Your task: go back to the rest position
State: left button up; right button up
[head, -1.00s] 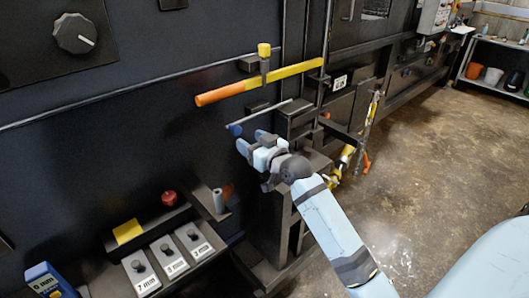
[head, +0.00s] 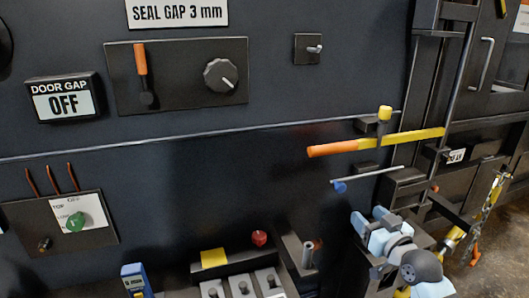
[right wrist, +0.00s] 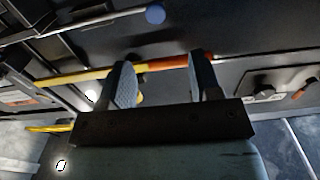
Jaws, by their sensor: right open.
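My right gripper (head: 366,222) is at the lower right in the head view, in front of the dark machine wall. Its two light-blue fingers are apart with nothing between them. In the right wrist view the open fingers (right wrist: 160,82) point toward the machine, with the yellow bar with an orange end (right wrist: 85,77) crossing behind them. In the head view that bar (head: 385,142) is above the gripper, and a thin rod with a blue knob (head: 340,187) lies between them. I see a gap between gripper and rod. My left gripper is not in view.
The machine wall carries a lever and dial panel (head: 180,75), a door gap display (head: 64,99) reading OFF and a green knob panel (head: 62,222). A shelf with a red button (head: 259,238) and gauge blocks (head: 241,285) juts out below. Open floor (head: 495,255) shows at right.

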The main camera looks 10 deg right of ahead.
jog(key=s+a+f+n+g+p, duration=0.1)
jog(key=s+a+f+g+p, duration=0.2)
jog(key=s+a+f, duration=0.6)
jog(key=s+a+f+n+g+y+p, duration=0.1)
jog(key=s+a+f+g+p, duration=0.2)
jog(key=s+a+f, duration=0.6)
jog(key=s+f+g, duration=0.1)
jog(key=s+f, duration=0.4)
jog(key=f, duration=0.2)
jog(key=shift+s+y+p, duration=0.15)
jog(key=shift+y+p, duration=0.15)
jog(key=shift+p, duration=0.05)
